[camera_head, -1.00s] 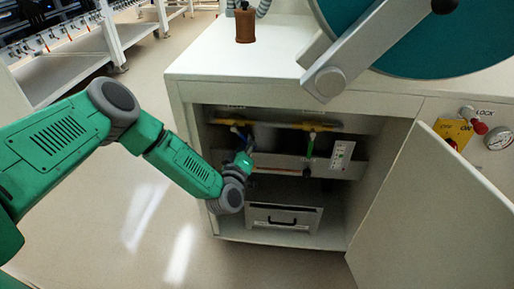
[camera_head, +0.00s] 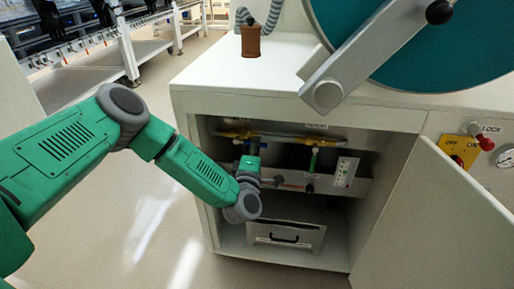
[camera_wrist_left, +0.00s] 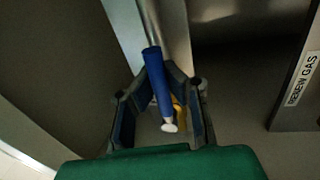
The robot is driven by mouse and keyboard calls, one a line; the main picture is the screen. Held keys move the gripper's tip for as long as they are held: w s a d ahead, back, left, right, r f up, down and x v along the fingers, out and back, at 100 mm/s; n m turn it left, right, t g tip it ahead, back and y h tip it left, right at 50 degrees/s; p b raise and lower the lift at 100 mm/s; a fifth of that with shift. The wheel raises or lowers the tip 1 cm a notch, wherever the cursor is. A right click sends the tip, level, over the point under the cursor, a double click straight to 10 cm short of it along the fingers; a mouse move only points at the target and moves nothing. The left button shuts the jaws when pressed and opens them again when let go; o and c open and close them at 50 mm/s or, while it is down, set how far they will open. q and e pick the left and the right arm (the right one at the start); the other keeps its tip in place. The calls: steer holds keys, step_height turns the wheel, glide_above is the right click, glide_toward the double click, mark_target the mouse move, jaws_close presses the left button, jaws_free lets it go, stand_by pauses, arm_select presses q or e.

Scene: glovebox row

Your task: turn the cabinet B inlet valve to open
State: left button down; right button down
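A valve with a blue handle (camera_head: 252,146) hangs below the yellow fittings at the upper left of the open cabinet. In the left wrist view its blue handle (camera_wrist_left: 159,84) with a pale tip stands between the fingers of my left gripper (camera_wrist_left: 160,92). The fingers are apart, one on each side of the handle, with no clear grip on it. In the head view my left gripper (camera_head: 268,180) reaches into the cabinet, partly hidden by its own wrist. A second valve with a green handle (camera_head: 313,160) hangs to the right. My right gripper is not in view.
The cabinet door (camera_head: 435,225) stands open at the right. A drawer-like box with a black handle (camera_head: 286,234) sits low in the cabinet. A white labelled panel (camera_head: 345,172) is right of the green handle. The cabinet's left wall is close to my wrist.

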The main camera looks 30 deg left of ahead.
arm_select(q)
steer(key=shift+s+d+f+n, duration=0.1)
steer(key=shift+s+f+n, duration=0.15)
steer(key=shift+n, duration=0.15)
steer(key=c, duration=1.6)
jaws_free()
steer(key=shift+o, duration=0.2)
steer(key=shift+r, duration=0.2)
steer(key=v, duration=1.1)
steer(key=shift+s+f, duration=0.15)
steer(key=shift+s, duration=0.25)
steer(key=shift+d, duration=0.1)
